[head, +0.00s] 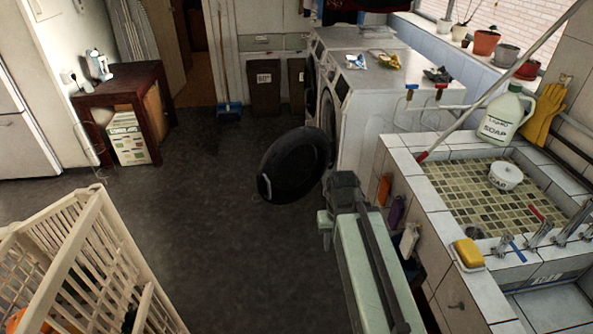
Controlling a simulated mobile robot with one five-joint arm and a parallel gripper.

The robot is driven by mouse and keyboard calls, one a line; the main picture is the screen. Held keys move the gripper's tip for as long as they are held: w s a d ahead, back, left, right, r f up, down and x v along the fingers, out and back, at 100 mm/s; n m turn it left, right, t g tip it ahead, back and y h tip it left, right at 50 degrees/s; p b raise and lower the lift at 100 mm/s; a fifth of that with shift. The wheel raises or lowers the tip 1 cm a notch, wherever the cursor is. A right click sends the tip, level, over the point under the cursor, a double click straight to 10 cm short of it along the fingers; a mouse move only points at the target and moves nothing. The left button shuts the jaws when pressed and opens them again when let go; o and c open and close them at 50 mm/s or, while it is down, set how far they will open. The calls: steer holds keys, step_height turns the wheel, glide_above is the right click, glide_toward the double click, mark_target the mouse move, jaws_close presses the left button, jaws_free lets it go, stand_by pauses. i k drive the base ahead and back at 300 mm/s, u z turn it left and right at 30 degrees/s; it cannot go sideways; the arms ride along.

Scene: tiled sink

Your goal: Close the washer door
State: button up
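The washer door (293,166) is a round, dark door with a pale handle on its left edge. It stands wide open, swung out to the left of the white washer (375,112) over the floor. The washer's front faces left and shows only at a steep angle. My arm reaches up from the bottom of the head view. Its dark grey end, my gripper (343,188), is just right of and below the door in the picture. The fingers cannot be made out, and I cannot tell whether it touches the door.
A cream laundry basket (75,265) stands at the lower left. The tiled sink counter (440,225) is close on my arm's right. A second white machine (330,42) stands beyond the washer. The dark floor (215,200) left of the door is clear.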

mark_target(295, 164)
steer(key=i, duration=1.65)
steer(key=u, duration=0.05)
